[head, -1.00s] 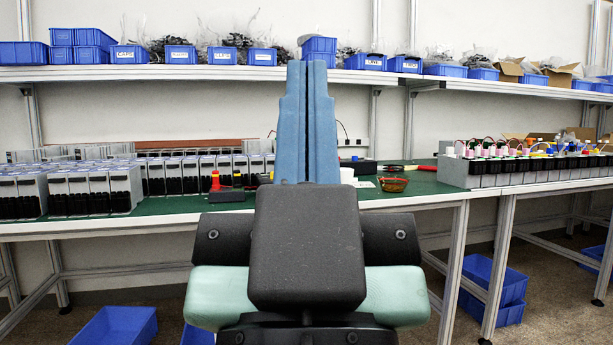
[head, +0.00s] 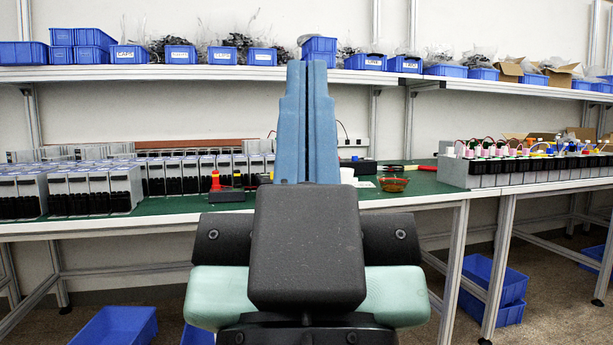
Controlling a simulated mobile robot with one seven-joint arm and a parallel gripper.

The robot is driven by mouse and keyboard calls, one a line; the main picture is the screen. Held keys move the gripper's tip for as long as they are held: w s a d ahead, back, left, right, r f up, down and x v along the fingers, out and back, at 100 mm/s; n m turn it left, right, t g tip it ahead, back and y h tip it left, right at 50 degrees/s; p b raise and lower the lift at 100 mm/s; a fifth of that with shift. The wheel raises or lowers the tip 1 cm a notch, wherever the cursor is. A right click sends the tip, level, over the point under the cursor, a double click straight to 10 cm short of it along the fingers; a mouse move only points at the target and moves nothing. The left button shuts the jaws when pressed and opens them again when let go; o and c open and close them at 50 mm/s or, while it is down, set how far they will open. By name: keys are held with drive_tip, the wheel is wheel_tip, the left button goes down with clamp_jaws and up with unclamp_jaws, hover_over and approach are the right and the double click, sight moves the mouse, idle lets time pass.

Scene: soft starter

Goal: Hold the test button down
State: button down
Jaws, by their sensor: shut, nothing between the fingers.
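My gripper (head: 307,66) is in the middle of the head view. Its two long blue fingers point away from me, pressed side by side with nothing between them. They cover part of the green bench (head: 184,212) and the shelf behind. I cannot make out a test button in this view; it may be hidden behind my gripper or too small to tell. A small dark box (head: 227,195) with red and yellow parts on or behind it sits on the bench just left of my gripper, apart from the fingers.
Rows of grey and black units (head: 75,192) fill the bench's left side. A shelf (head: 180,73) with blue bins runs above.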

drive_tip(key=shift+r, duration=0.1)
wheel_tip(320, 180, up, 39)
drive_tip(key=p, duration=3.9)
drive_tip(key=shift+r, duration=0.15)
drive_tip(key=shift+w, duration=0.15)
